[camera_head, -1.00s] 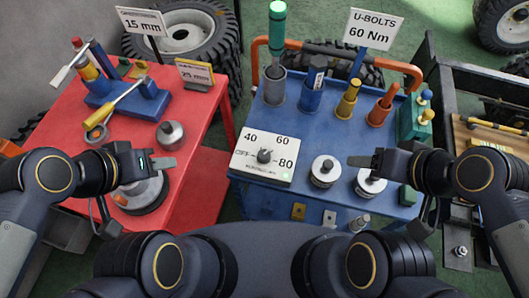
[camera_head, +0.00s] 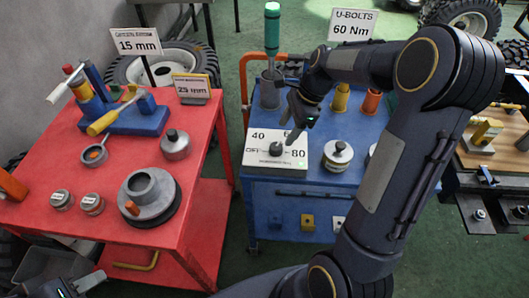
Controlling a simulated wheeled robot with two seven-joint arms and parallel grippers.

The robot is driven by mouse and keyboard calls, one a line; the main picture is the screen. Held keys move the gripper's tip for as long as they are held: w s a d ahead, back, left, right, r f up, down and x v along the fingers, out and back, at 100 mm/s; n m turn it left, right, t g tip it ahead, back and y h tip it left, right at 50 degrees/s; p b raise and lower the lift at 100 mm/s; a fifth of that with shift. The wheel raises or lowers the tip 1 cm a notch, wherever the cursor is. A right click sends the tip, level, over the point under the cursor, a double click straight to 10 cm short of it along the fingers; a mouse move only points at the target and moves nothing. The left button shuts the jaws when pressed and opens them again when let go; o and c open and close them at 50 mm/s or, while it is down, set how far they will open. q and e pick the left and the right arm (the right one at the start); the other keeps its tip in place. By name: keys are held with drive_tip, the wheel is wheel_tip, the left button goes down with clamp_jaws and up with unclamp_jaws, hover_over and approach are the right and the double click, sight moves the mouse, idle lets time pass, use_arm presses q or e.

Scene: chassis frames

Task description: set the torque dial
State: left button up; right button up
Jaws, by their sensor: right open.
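The torque dial is a white panel (camera_head: 256,160) marked OFF, 40, 60 and 80, on the blue cart, with a dark round knob (camera_head: 276,149) in its middle. I cannot make out which mark the knob points at. A small green light shows at the panel's lower right. My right gripper (camera_head: 297,112) is open, just above and behind the knob, apart from it, and hides part of the 60 mark. The U-BOLTS 60 Nm sign (camera_head: 353,25) stands behind the cart. My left gripper (camera_head: 77,287) shows only partly at the bottom left edge; its jaws are unclear.
A green-topped tool (camera_head: 271,30) stands in a grey holder behind the dial. A silver lidded pot (camera_head: 338,154) sits to its right. My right arm covers much of the blue cart (camera_head: 291,200). The red table (camera_head: 110,230) at left holds several parts.

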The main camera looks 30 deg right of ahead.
sight(277, 146)
drive_tip(key=x, duration=0.7)
drive_tip(key=shift+r, duration=0.1)
drive_tip(key=c, duration=1)
